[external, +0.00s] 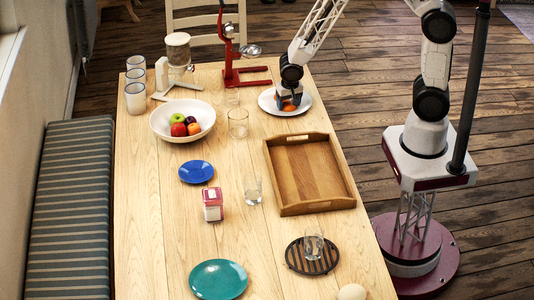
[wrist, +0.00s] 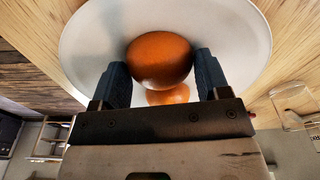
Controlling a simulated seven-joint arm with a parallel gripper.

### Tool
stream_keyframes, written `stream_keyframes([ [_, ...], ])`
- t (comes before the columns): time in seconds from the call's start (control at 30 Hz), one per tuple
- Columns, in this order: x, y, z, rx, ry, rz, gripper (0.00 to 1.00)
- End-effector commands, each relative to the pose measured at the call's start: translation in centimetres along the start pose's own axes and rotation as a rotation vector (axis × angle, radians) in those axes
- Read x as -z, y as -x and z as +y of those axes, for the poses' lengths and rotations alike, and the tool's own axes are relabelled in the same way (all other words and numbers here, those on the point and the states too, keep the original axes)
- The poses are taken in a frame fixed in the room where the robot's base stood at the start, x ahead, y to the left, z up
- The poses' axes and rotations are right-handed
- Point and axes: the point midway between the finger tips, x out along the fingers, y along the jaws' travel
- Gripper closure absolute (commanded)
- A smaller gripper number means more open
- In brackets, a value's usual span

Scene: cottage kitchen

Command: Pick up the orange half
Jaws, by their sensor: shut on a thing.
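A white plate (external: 267,100) stands at the far right of the table, and it fills much of the wrist view (wrist: 85,50). My gripper (external: 289,98) is low over the plate. In the wrist view my gripper's fingers (wrist: 163,68) are shut on the orange half (wrist: 160,58), one finger at each side, with its rounded peel showing. A second orange piece (wrist: 169,95) shows beyond it, partly hidden by the held half and the gripper body. In the external view a bit of orange (external: 289,107) shows under the fingers. I cannot tell whether the held half is clear of the plate.
A wooden tray (external: 342,203) lies in front of the plate. A red juicer (external: 232,75) stands to its left, with glasses (external: 238,123) nearby. A white fruit bowl (external: 160,128) is further left.

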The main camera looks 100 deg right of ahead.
Motion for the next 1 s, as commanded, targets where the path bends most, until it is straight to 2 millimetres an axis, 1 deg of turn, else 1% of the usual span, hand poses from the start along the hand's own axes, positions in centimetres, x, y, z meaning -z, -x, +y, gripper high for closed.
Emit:
stream_keyframes([
  [0.27, 0.1, 0.7, 0.0, 0.001, 0.0, 0.001, 0.4],
  [0.43, 0.3, 2.0, 0.0, 0.001, 0.0, 0.001, 0.4],
  [0.57, 0.5, 3.7, 0.0, 0.002, -0.001, 0.001, 0.4],
  [1.0, -3.2, 4.6, 5.6, 0.001, 0.0, 0.0, 0.4],
])
